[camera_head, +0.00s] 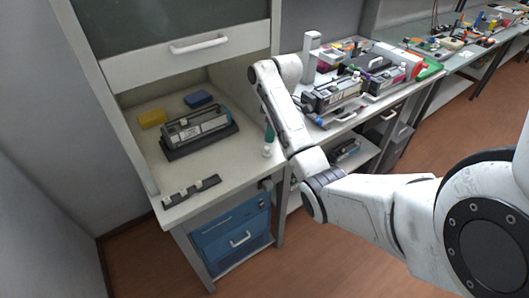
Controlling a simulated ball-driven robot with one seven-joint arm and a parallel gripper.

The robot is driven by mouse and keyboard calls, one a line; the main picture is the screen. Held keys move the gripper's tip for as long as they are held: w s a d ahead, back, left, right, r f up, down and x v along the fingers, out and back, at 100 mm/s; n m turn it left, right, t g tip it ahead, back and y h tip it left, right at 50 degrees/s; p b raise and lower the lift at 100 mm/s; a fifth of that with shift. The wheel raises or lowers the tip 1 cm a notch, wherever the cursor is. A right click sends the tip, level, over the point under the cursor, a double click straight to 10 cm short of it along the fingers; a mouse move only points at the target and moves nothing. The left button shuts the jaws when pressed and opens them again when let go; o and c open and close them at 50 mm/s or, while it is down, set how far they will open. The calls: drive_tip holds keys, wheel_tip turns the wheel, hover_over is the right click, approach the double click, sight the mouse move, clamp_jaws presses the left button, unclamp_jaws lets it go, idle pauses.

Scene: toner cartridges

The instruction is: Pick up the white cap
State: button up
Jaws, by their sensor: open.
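A small white piece (266,152), which looks like the white cap, stands near the right edge of the left worktop. It is too small to make out fully. A dark green bottle-like item (269,132) is just behind it, partly covered by my arm. My arm rises from the lower right and bends at its top, above and right of the white piece. My gripper cannot be made out; the end of my arm is turned away behind its upper link.
On the left worktop (225,155), a toner cartridge (196,128) sits on a dark tray, with a yellow block (152,118) and blue block (198,98) behind. A dark strip holder (191,190) lies near the front. A crowded bench (350,115) stands right of my upper arm.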

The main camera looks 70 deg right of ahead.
sight(267, 147)
drive_tip(key=f, duration=0.3)
drive_tip(key=w+f+p, duration=0.1)
drive_tip(key=f, duration=0.5)
drive_tip(key=shift+w+a, duration=0.2)
drive_tip(key=shift+c, duration=0.4)
drive_tip(key=c, duration=1)
drive_tip(key=shift+p, duration=0.3)
